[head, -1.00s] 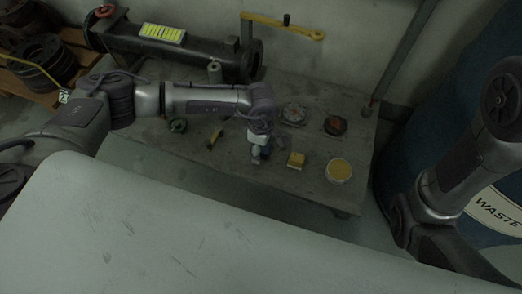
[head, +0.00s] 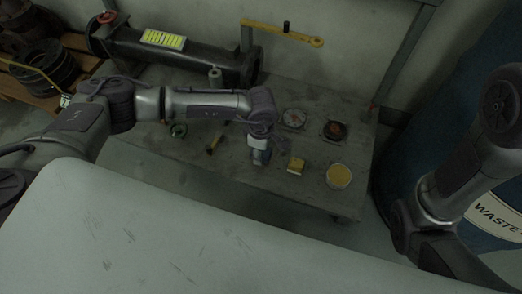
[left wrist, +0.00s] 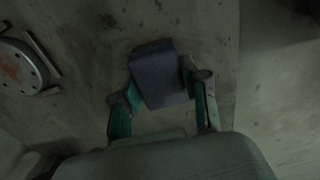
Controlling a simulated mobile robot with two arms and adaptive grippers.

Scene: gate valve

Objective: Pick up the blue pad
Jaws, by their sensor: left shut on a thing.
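The blue pad (left wrist: 160,76) is a small, dull blue-grey block in the left wrist view. My left gripper (left wrist: 163,96) is shut on it, with a green-sided finger on either side. The pad sits slightly tilted between the fingers. In the head view my left gripper (head: 261,155) points down over the grey workbench (head: 235,181), left of a yellow block. I cannot tell how far the pad is above the bench. My right gripper is out of view; only the right arm shows.
On the bench are the yellow block (head: 296,165), a round yellow-topped tin (head: 339,176), a round gauge (head: 294,119), a dark part with a rusty centre (head: 335,130) and a small hammer-like tool (head: 215,143). A dark flanged pipe (head: 200,57) lies at the back. A blue waste drum (head: 412,135) stands right.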

